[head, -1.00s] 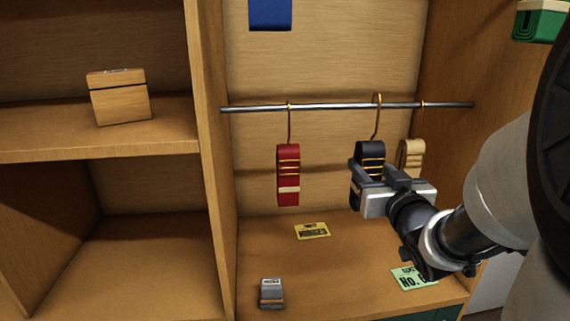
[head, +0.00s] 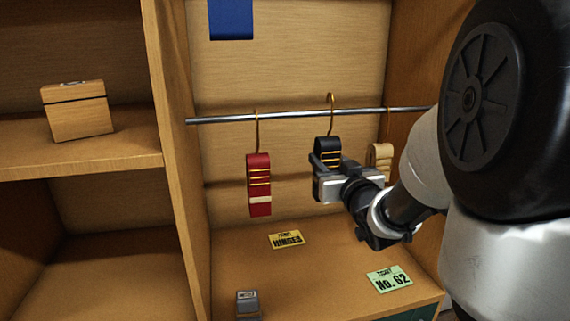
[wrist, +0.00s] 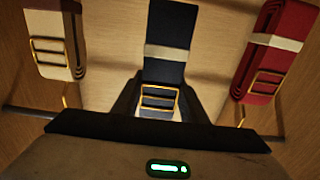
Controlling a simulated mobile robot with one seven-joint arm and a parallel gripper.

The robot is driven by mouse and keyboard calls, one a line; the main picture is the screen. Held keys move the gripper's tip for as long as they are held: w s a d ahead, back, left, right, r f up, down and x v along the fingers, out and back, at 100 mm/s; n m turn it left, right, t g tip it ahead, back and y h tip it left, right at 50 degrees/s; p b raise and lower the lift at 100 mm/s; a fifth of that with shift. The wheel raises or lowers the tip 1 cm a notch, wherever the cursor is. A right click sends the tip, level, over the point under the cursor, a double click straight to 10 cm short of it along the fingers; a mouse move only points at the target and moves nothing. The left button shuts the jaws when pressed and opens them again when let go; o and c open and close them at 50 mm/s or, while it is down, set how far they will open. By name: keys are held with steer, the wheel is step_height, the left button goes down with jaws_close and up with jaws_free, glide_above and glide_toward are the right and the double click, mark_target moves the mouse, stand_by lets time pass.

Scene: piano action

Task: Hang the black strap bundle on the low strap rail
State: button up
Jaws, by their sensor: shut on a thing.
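In the wrist view the bundle (wrist: 170,45) looks dark blue-black with a pale band and brass wire loops, between my gripper's fingers (wrist: 165,100).
A red strap bundle (head: 259,180) hangs from the rail to the left, and a cream one (head: 381,157) to the right, partly behind my arm. A blue bundle (head: 231,18) hangs above. A grey block (head: 247,304), yellow card (head: 286,240) and green card (head: 389,279) lie below.

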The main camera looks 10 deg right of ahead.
steer(key=shift+w, duration=1.1)
step_height(320, 180, down, 3)
steer(key=b, duration=0.3)
steer(key=shift+s, duration=0.1)
steer(key=o, duration=1.3)
steer(key=shift+f, duration=0.1)
